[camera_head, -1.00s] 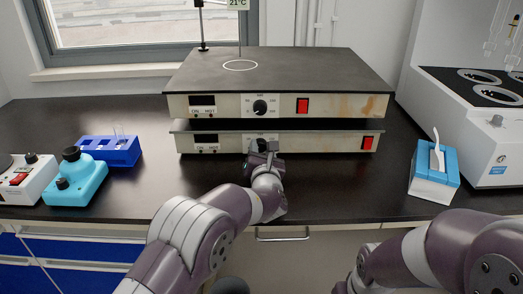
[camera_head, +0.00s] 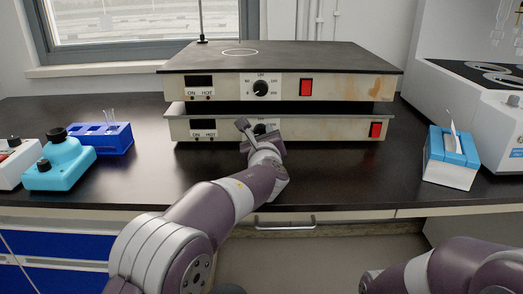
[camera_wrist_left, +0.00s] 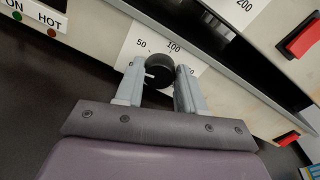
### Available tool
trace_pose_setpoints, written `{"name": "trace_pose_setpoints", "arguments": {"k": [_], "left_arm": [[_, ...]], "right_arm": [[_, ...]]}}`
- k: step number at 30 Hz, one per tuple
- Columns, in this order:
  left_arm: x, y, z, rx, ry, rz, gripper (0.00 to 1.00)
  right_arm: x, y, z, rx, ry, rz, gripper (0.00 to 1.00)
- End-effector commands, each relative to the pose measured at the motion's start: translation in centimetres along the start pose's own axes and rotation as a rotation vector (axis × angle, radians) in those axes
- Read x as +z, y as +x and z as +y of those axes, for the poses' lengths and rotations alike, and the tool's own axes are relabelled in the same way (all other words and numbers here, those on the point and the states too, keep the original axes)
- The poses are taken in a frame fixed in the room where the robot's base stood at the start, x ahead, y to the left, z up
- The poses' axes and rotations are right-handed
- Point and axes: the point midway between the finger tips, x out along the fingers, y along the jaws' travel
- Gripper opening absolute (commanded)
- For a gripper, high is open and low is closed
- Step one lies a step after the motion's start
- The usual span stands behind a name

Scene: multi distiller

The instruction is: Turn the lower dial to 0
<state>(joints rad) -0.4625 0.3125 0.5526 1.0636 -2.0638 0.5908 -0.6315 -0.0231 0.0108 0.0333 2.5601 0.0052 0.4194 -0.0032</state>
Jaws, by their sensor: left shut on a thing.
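The lower dial (camera_wrist_left: 160,68) is a black round knob on the front of the lower hot plate (camera_head: 330,130). In the left wrist view it sits between the fingertips of my left gripper (camera_wrist_left: 161,78), which is shut on it. A pale pointer mark on the knob faces left, toward the 0 end of the scale beside the 50 and 100 marks. In the head view my left gripper (camera_head: 254,130) is tilted at the panel and partly hides the dial. My right arm shows at the bottom right, but its gripper is outside the frame.
The upper hot plate (camera_head: 280,60) overhangs just above, with its own dial (camera_head: 261,88) and red switch (camera_head: 306,87). The lower red switch (camera_head: 376,129) is to the right. A blue tube rack (camera_head: 112,140) stands left and a tissue box (camera_head: 450,165) right. The bench front is clear.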

Motion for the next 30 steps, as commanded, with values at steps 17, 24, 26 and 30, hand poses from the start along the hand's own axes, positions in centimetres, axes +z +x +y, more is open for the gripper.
{"name": "trace_pose_setpoints", "arguments": {"k": [17, 24, 26, 30], "left_arm": [[-0.1, 0.0, 0.2, -0.007, -0.317, 0.020, 0.08], [0.0, 0.0, 0.2, -0.008, -0.348, 0.022, 0.08], [0.1, 0.0, 0.1, -0.008, -0.349, 0.023, 0.08], [0.1, 0.0, 0.1, -0.008, -0.350, 0.022, 0.08]], "right_arm": [[0.5, 4.6, 0.0, 0.000, 0.000, 0.000, 0.00], [0.6, 4.8, 0.0, 0.000, 0.000, 0.000, 0.00], [0.6, 4.8, 0.0, 0.000, 0.000, 0.000, 0.00], [0.6, 4.8, 0.0, 0.000, 0.000, 0.000, 0.00]]}}
